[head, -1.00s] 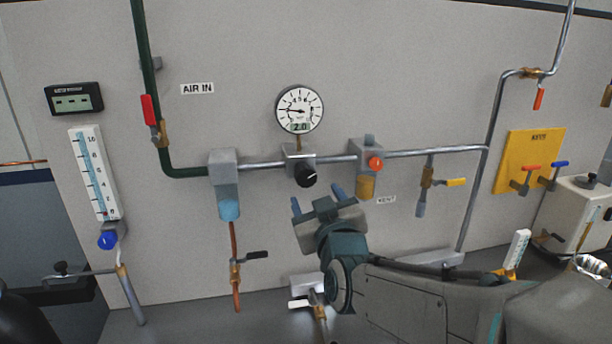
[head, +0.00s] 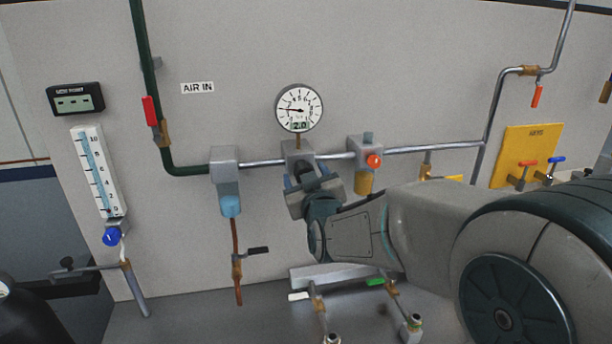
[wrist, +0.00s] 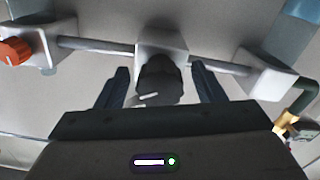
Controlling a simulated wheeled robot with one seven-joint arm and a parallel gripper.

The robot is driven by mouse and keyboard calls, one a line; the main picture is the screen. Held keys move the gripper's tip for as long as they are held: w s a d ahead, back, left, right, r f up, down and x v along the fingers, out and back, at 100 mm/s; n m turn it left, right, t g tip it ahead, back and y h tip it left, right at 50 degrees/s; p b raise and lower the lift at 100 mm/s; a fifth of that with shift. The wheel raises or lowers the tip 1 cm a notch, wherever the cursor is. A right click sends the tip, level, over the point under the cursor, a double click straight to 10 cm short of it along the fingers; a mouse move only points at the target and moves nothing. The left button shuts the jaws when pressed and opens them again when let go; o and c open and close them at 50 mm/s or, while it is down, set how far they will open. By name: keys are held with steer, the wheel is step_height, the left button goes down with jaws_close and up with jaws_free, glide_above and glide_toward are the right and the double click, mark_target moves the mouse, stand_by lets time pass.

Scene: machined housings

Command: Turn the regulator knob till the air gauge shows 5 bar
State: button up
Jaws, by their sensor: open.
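The round air gauge (head: 299,108) stands above the pipe in the head view. Its digital readout shows 2.0, and its needle points left. The black regulator knob (wrist: 158,82) sits on a grey block (wrist: 162,36) under the gauge; in the head view it is mostly hidden by my gripper. My gripper (wrist: 160,88) is open, with one blue finger on each side of the knob in the wrist view. A gap shows between the knob and each finger. In the head view my gripper (head: 303,180) is right at the regulator.
An orange knob (head: 374,161) is on the block to the right. A filter with a blue bowl (head: 231,205) hangs at left, near a red-handled valve (head: 150,110) on the green pipe. Several small valves stand below my arm.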

steer(key=c, duration=1)
steer(key=shift+o, duration=0.2)
steer(key=shift+f+b, duration=0.15)
steer(key=shift+b, duration=0.5)
